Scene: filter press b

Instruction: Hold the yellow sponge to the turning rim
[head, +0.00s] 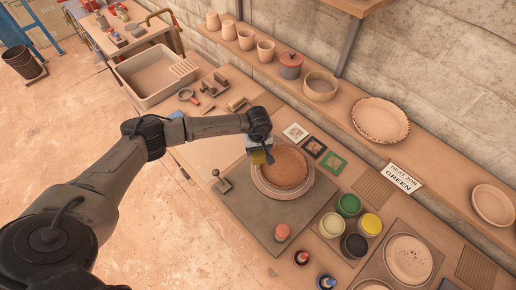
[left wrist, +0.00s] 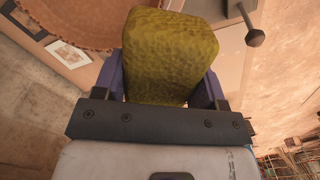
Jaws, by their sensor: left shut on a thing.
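My left gripper (head: 262,153) is shut on the yellow sponge (left wrist: 172,58), which sits between its two fingers in the left wrist view. In the head view the sponge (head: 258,158) is a small yellow patch under the gripper, at the left edge of the round brown clay piece (head: 286,168). That piece sits on a pale round wheel (head: 284,192). Its rim (left wrist: 70,22) also shows at the top left of the left wrist view, beside the sponge. I cannot tell whether the sponge touches the rim or whether the wheel turns. My right gripper is not in view.
A lever with a knob (head: 221,183) stands left of the wheel. Several paint pots (head: 348,205) stand to the right, with small tiles (head: 313,147) behind. A sink (head: 156,74) and loose tools (head: 212,88) lie farther left.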

